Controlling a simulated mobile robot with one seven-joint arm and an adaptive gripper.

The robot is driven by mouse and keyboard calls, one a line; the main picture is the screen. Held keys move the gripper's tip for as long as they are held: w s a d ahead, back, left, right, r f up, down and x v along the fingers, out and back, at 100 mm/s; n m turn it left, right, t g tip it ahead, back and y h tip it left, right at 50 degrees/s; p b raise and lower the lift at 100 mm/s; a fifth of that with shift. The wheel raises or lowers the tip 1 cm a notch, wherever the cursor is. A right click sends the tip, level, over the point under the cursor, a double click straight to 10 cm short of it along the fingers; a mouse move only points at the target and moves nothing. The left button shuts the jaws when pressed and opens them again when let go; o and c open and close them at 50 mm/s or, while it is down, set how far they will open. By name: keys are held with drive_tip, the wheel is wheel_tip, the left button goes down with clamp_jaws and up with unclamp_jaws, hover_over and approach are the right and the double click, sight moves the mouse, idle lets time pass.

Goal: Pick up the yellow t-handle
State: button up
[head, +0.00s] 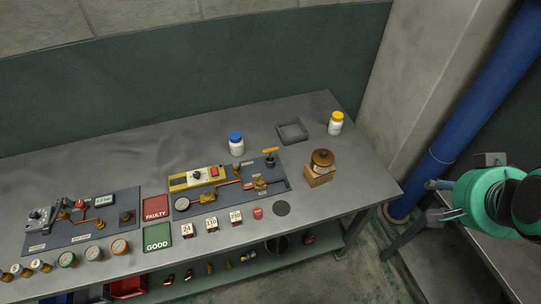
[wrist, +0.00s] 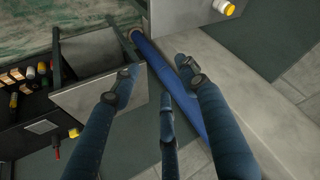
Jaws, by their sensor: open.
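The yellow t-handle (head: 270,150) shows in the head view as a short yellow bar on top of a dark stem, at the back right of the dark manifold panel (head: 285,186) on the workbench. My gripper (head: 436,201) is at the right of the head view, beyond the bench's right end and well apart from the t-handle. In the wrist view my gripper (wrist: 156,84) has its blue fingers spread, with nothing between them. The t-handle is not visible in the wrist view.
A blue-capped bottle (head: 236,144), a grey tray (head: 292,132), a yellow-capped bottle (head: 335,123) and a brass piece on a wooden block (head: 319,175) stand around the t-handle. A blue pipe (head: 469,100) rises between the bench and my gripper. Another grey table (head: 489,254) is at lower right.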

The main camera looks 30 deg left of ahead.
drive_tip(key=w+a+f+m+t+y+b, duration=0.2)
drive_tip(key=w+a+f, duration=0.65)
drive_tip(key=a, duration=0.35)
drive_tip(key=w+a+f+m+t+y+b, duration=0.2)
drive_tip(key=w+a+f+y, duration=0.1)
drive_tip(key=w+a+f, duration=0.65)
drive_tip(key=s+a+f+m+y+b, duration=0.1)
drive_tip(key=s+a+f+y, duration=0.1)
drive_tip(key=a+f, duration=0.3)
drive_tip(key=s+a+f+m+t+y+b, duration=0.1)
drive_tip(key=s+a+f, duration=0.3)
drive_tip(key=a, duration=0.4)
drive_tip(key=s+a+f+m+t+y+b, duration=0.1)
drive_tip(key=s+a+f+m+y, duration=0.1)
drive_tip(key=a+f, duration=0.4)
drive_tip(key=shift+s+a+f+y, duration=0.15)
drive_tip(key=shift+s+a+y, duration=0.3)
drive_tip(key=shift+s, duration=0.3)
drive_tip(key=shift+s+a+f, duration=0.2)
drive_tip(key=shift+s+a, duration=0.05)
drive_tip(key=shift+s, duration=0.2)
drive_tip(key=shift+w, duration=0.1)
drive_tip(key=shift+b+x, duration=0.75)
drive_tip(key=shift+x, duration=3.5)
